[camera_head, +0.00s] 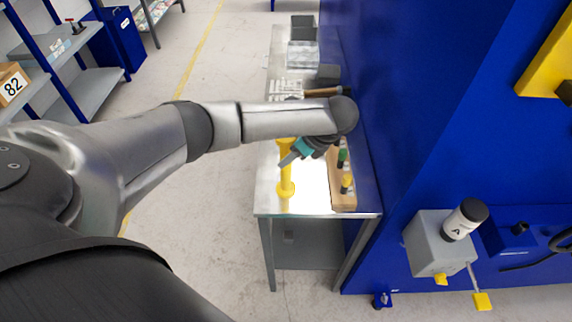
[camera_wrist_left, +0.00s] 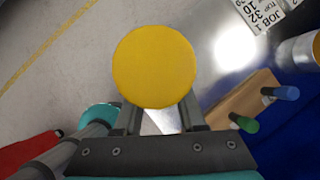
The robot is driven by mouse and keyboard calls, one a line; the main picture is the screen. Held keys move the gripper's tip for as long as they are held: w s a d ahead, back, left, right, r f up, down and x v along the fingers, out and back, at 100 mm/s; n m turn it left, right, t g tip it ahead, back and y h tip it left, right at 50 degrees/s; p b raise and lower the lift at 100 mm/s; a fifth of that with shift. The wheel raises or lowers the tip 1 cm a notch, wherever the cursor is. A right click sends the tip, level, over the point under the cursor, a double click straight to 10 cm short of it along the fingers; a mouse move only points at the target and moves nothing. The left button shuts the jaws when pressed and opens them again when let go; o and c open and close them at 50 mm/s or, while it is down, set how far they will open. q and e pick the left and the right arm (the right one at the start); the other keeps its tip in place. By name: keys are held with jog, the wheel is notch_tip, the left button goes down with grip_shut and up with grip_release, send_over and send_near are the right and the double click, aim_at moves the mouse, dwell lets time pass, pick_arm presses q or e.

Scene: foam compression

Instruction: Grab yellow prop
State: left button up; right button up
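The yellow prop (camera_head: 286,176) is a slim post with wider ends and seems to stand upright on the metal table (camera_head: 265,204), near its front left. My left gripper (camera_head: 288,159) reaches it from the upper right, at its upper part. In the left wrist view, the prop's round yellow end (camera_wrist_left: 155,67) covers the fingertips of my left gripper (camera_wrist_left: 160,115). The fingers are apart, with bright tabletop visible between them. The disc hides the shaft, so I cannot tell whether the fingers touch it. My right gripper is not in view.
A wooden block (camera_head: 336,185) with coloured pegs stands right of the prop. A blue wall (camera_head: 410,130) borders the table on the right. Grey bins (camera_head: 303,55) stand at the far end. Open floor (camera_head: 200,225) lies to the left.

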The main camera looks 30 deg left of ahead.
pick_arm(q)
grip_shut()
dwell(0.8)
jog(key=shift+w+r, duration=0.1)
